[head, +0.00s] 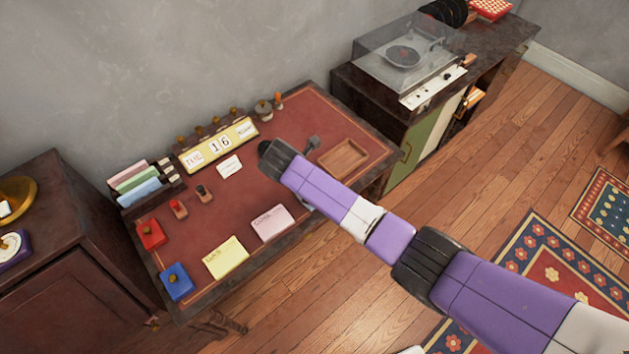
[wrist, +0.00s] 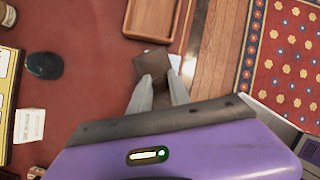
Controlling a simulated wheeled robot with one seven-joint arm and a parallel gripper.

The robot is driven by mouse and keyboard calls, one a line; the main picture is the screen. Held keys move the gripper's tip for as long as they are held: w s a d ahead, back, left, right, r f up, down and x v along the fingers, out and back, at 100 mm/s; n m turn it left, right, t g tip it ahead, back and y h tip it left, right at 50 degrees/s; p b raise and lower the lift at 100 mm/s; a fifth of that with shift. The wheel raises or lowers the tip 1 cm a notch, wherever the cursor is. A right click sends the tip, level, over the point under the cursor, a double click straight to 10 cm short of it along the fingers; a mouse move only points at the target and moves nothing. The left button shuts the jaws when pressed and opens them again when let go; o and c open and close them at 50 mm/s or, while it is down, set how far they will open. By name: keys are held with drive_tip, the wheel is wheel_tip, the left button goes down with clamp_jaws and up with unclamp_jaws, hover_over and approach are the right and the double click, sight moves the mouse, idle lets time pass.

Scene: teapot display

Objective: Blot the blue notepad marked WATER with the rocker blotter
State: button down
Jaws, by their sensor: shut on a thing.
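In the wrist view my gripper (wrist: 155,85) is shut on a dark brown block-like thing (wrist: 151,62), which looks like the rocker blotter. Its underside and its contact with anything below cannot be made out. A pale bluish-white edge (wrist: 176,62) shows just right of the held thing, near the desk edge. It may be the blue notepad, but no lettering is readable. In the head view my arm covers that part of the desk and hides the gripper tips. A pink notepad (head: 272,222) and a yellow notepad (head: 227,257) lie at the desk's front edge.
A wooden tray (head: 344,155) lies on the desk's right side, with a dark rounded object (wrist: 44,65) near it. The middle red surface is mostly clear.

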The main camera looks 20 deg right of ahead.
drive_tip(key=shift+w, duration=0.1)
drive_tip(key=shift+w+d+g+y, duration=0.2)
drive_tip(key=shift+w+g+y, duration=0.1)
drive_tip(key=shift+g, duration=0.1)
drive_tip(key=shift+w+d+f+g+y+b, duration=0.1)
drive_tip(key=shift+w+d+g+y+b, duration=0.15)
drive_tip(key=shift+g+y+b, duration=0.3)
drive_tip(key=shift+b, duration=0.35)
drive_tip(key=shift+w+d+g+y+b, duration=0.6)
drive_tip(key=shift+g+b, duration=0.25)
drive_tip(key=shift+b, duration=1)
drive_tip(key=shift+s+a+t+h+p, duration=0.65)
drive_tip(key=shift+t+p, duration=0.25)
drive_tip(key=shift+p, duration=1.8)
drive_tip(key=shift+r+p, duration=0.7)
drive_tip(key=shift+r, duration=2.95)
